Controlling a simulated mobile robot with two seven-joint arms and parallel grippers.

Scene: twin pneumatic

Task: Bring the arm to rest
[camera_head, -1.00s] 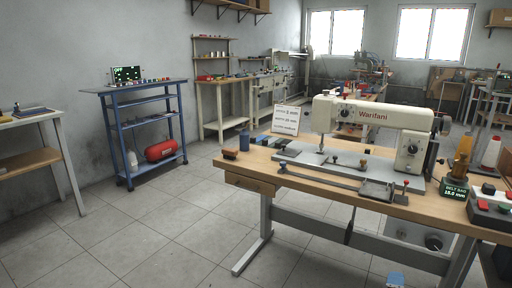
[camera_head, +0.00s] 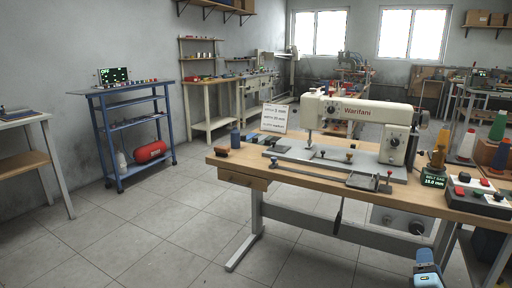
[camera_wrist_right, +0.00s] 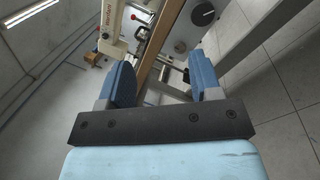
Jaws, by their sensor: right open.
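My right gripper (camera_head: 426,258) shows at the bottom right of the head view, low in front of the sewing table (camera_head: 265,184). In the right wrist view the two blue fingers of my right gripper (camera_wrist_right: 163,78) stand well apart, with nothing between them. The sewing table edge and the white sewing machine (camera_wrist_right: 107,25) show beyond the fingers, and the gripper appears clear of them. My left gripper is in neither view.
The white sewing machine (camera_head: 365,112) stands on the table. A control box with buttons (camera_head: 478,195) and a belt gauge display (camera_head: 433,182) sit at its right end. A blue shelf cart (camera_head: 135,140) stands at left. Open tiled floor (camera_head: 180,235) lies between.

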